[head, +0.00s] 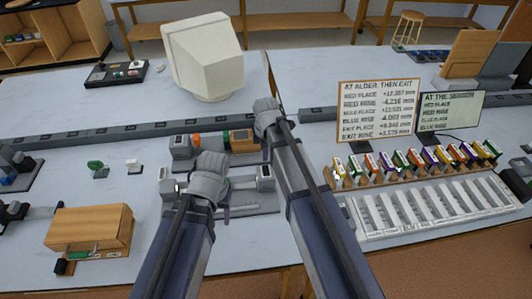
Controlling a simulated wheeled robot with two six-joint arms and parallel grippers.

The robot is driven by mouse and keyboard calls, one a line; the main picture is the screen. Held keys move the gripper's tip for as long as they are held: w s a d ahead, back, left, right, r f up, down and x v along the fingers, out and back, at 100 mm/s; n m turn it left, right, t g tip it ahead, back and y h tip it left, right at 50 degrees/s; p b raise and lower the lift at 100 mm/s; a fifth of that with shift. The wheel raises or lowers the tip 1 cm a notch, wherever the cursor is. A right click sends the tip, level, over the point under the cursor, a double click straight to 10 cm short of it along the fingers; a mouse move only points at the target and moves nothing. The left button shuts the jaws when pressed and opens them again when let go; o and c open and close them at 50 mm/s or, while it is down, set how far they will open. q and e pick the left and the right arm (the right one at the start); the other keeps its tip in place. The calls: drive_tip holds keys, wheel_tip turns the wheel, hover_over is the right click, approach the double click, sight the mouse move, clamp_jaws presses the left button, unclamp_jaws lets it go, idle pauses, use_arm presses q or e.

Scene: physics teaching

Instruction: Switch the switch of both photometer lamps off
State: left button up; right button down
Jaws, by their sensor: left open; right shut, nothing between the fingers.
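A low rail unit (243,211) lies in the middle of the table, with a small grey box at its left end (169,189) and another grey box at its right end (265,178). These look like the two photometer lamps; their switches are too small to make out. My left gripper (211,162) is over the rail between the boxes, nearer the left one, and covers part of the unit. It is open. My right gripper (265,104) is shut and empty, farther back, above the right end of another apparatus. My forearms hide part of the table.
Behind the rail stands an apparatus with a grey box (181,146) and an orange-brown block (239,140). A wooden box (90,228) is front left. Two sign boards (378,111), (450,111), a coloured row (415,163) and a white slotted tray (437,208) fill the right.

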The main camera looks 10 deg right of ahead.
sight(266, 168)
drive_tip(key=r+p, duration=0.1)
drive_tip(key=r, duration=0.1)
drive_tip(key=r+p, duration=0.3)
drive_tip(key=shift+s+r, duration=0.35)
drive_tip(key=shift+r, duration=0.05)
drive_tip(key=shift+d, duration=0.1)
drive_tip(key=shift+w+d+p, duration=0.3)
drive_tip(key=shift+w, duration=0.45)
drive_tip(key=f+b, duration=0.4)
drive_tip(key=w+f+b, duration=0.1)
drive_tip(key=f+b, duration=0.9)
drive_tip(key=shift+w, duration=0.35)
